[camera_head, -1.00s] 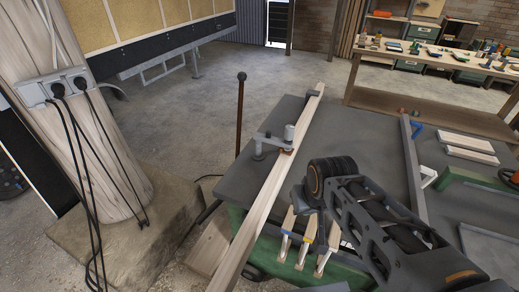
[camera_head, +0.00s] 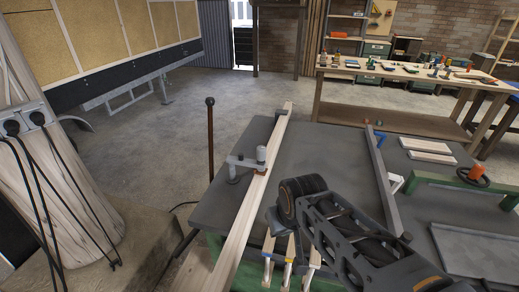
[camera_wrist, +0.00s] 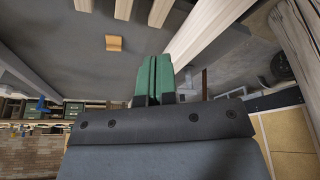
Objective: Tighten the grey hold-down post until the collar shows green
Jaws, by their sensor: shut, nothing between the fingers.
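The grey hold-down post (camera_head: 261,154) stands upright on a long pale board (camera_head: 238,232) at the left side of the dark worktable (camera_head: 318,160). A grey arm (camera_head: 243,162) runs left from it to a round foot on the table. A brownish-orange band shows at the post's base; I see no green on it. In the wrist view my gripper (camera_wrist: 153,62) has green fingers pressed together, with nothing between them. It is apart from the post, which I cannot make out in that view. In the head view my arm hides the gripper.
A dark upright rod (camera_head: 210,140) with a ball top stands left of the table. A long grey bar (camera_head: 382,182) and a green frame with a handwheel (camera_head: 472,173) lie to the right. Clamps with pale handles (camera_head: 289,258) are at the front edge. The tabletop's middle looks clear.

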